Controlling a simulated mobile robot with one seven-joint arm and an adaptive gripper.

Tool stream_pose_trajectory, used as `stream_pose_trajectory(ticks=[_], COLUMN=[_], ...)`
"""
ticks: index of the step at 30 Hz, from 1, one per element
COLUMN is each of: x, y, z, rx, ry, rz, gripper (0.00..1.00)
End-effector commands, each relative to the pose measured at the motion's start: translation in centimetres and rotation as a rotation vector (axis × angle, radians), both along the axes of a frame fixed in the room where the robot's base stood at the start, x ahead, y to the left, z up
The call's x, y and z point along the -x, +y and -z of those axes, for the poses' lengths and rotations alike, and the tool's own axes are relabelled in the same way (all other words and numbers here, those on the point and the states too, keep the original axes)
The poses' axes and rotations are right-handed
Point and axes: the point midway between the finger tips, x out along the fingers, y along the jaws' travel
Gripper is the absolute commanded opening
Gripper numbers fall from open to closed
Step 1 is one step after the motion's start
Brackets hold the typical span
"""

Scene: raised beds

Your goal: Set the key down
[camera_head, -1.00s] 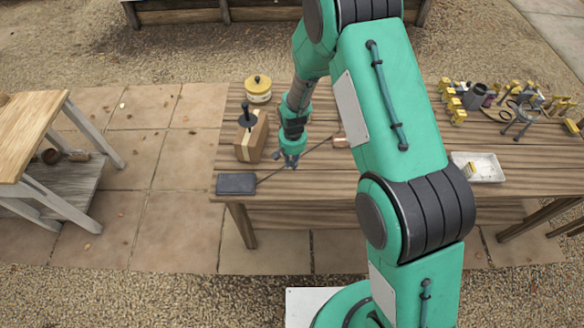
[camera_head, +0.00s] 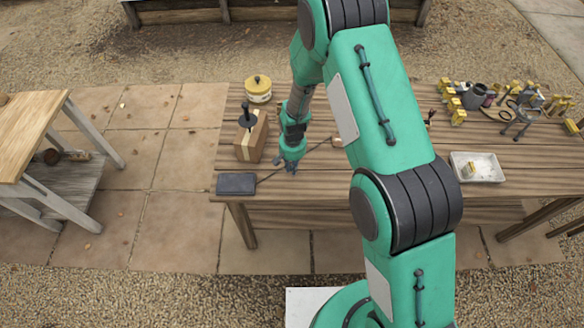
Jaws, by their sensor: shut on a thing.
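My gripper (camera_head: 291,168) is low over the left part of the slatted wooden table (camera_head: 370,178), fingers pointing down. Its jaws look closed, but the key between them is too small and hidden to make out. I cannot tell whether the fingertips touch the tabletop. The gripper is to the right of a wooden block with a black knob (camera_head: 251,138) and up and right of a dark flat slab (camera_head: 236,183).
A yellow-lidded jar (camera_head: 258,89) stands behind the block. A thin dark rod (camera_head: 321,145) lies by the gripper. A white tray (camera_head: 477,167) and several yellow-tagged items (camera_head: 459,117) are on the right. Bare boards lie in front of the gripper.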

Motion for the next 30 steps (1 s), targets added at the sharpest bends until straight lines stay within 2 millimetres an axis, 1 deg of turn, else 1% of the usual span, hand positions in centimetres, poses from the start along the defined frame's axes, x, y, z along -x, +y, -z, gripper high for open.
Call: stream_pose_trajectory(ticks=[5,6,8,9,22,26,30], x=[0.0,0.0,0.0,0.0,0.0,0.0,0.0], y=[0.0,0.0,0.0,0.0,0.0,0.0,0.0], z=[0.3,0.3,0.3,0.3,0.0,-0.7,-1.9], rx=[0.000,0.000,0.000,0.000,0.000,0.000,0.000], ry=[0.000,0.000,0.000,0.000,0.000,-0.001,-0.001], rz=[0.000,0.000,0.000,0.000,0.000,0.000,0.000], gripper=[0.00,0.18,0.30,0.33,0.33,0.33,0.33])
